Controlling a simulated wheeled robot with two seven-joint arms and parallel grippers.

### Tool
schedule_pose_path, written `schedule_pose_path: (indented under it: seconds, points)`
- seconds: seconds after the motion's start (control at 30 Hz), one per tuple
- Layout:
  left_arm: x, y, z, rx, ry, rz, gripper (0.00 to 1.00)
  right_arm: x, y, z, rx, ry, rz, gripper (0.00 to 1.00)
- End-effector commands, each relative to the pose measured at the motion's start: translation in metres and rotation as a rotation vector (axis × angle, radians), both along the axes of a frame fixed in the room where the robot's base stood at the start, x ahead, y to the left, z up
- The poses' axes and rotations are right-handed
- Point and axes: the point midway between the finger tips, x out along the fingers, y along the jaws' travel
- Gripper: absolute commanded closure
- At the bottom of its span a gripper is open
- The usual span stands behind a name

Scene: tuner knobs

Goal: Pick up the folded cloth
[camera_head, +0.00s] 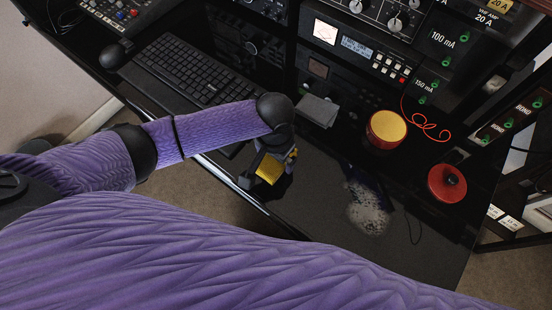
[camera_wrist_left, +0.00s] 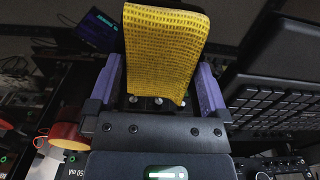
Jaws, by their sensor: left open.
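The folded cloth (camera_head: 270,168) is yellow with a woven texture. In the head view it shows at my left gripper (camera_head: 264,172), over the front edge of the dark desk. In the left wrist view the cloth (camera_wrist_left: 165,48) stands up between the two purple fingers of my left gripper (camera_wrist_left: 158,75) and hides part of the space between them. The fingers are apart, one on each side of the cloth. I cannot tell whether the cloth touches them or the desk. My right gripper is not in view.
A black keyboard (camera_head: 190,72) and mouse (camera_head: 115,54) lie left of the gripper. A grey block (camera_head: 318,110), a yellow-topped red tin (camera_head: 386,130) and a red round object (camera_head: 447,183) are to the right. Equipment racks stand behind.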

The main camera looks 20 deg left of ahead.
Motion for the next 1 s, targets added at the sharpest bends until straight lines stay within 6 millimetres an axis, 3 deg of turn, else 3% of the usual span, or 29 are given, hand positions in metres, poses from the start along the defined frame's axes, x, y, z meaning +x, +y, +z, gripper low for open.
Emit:
schedule_pose_path:
  seconds: [0.03,0.2,0.5,0.53,0.57,0.77,1.0]
  points:
    - [0.000,0.000,-0.007,0.000,0.000,0.000,0.00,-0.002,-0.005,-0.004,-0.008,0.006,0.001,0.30]
    - [0.001,0.000,-0.003,-0.001,-0.002,0.000,0.02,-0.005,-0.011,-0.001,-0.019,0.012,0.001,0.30]
    - [0.001,0.000,-0.003,-0.001,-0.002,0.000,0.66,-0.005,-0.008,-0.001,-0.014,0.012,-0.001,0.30]
    - [0.001,0.000,-0.003,-0.001,-0.002,0.000,0.67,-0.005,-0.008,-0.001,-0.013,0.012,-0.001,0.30]
    - [0.000,0.000,-0.003,-0.001,-0.002,0.000,0.76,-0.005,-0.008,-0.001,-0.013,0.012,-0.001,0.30]
    - [0.001,-0.001,0.005,-0.001,-0.004,0.000,0.76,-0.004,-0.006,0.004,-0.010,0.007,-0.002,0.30]
    - [0.001,-0.001,0.071,-0.002,-0.007,0.000,0.76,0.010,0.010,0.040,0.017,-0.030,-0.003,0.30]
